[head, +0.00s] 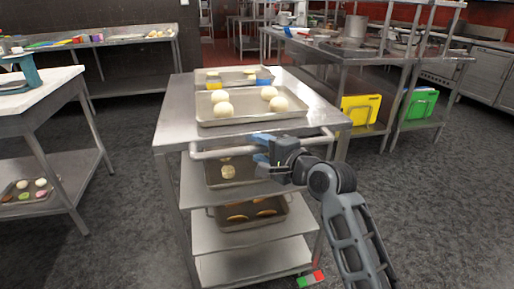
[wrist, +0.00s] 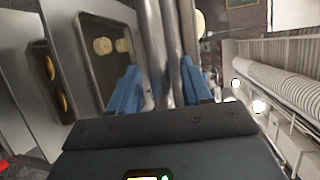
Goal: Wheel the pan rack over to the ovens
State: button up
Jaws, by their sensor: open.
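The pan rack (head: 178,125) is a steel cart with several levels in the middle of the head view. A tray (head: 243,121) with pale dough balls lies on top, and lower shelves hold more trays. A tubular handle (head: 220,152) runs along its near side. Whether either finger touches the bar I cannot tell. Steel units (head: 492,72) at the far right may be the ovens.
A white-topped table (head: 30,98) with a lower shelf stands close on the left. A steel worktable (head: 345,52) with yellow (head: 360,109) and green (head: 422,103) items below stands behind right. Dark floor (head: 445,190) is clear at the right front.

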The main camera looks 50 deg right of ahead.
jog(key=shift+x, duration=1.1)
grip_shut()
